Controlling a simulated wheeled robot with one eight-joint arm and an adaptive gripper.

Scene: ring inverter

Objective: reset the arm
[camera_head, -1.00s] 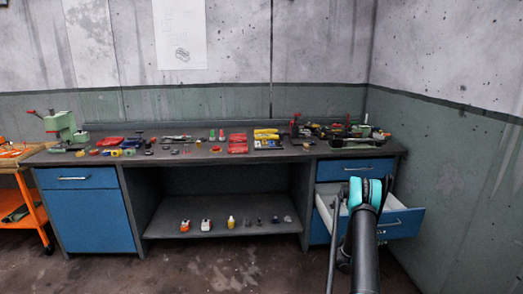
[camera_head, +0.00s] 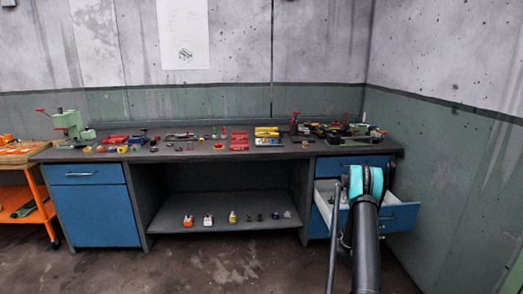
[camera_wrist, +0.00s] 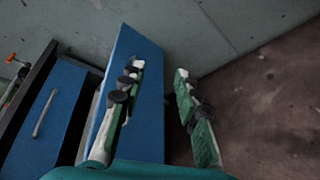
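My arm (camera_head: 365,215) reaches forward at the right of the head view, in front of the open drawer (camera_head: 404,216) of the workbench. My gripper (camera_wrist: 160,72) shows in the wrist view with its two green and white fingers spread apart and nothing between them. The left finger overlaps the blue drawer front (camera_wrist: 140,62) in that view. The right finger is seen against the wall and floor. In the head view the fingers are hidden behind the arm's teal joint.
The workbench top (camera_head: 190,152) carries several small parts and tools. A lower shelf (camera_head: 170,222) holds several small items. A green press (camera_head: 70,124) stands at the left end, and an orange cart (camera_head: 40,192) is beside it. The floor in front is clear.

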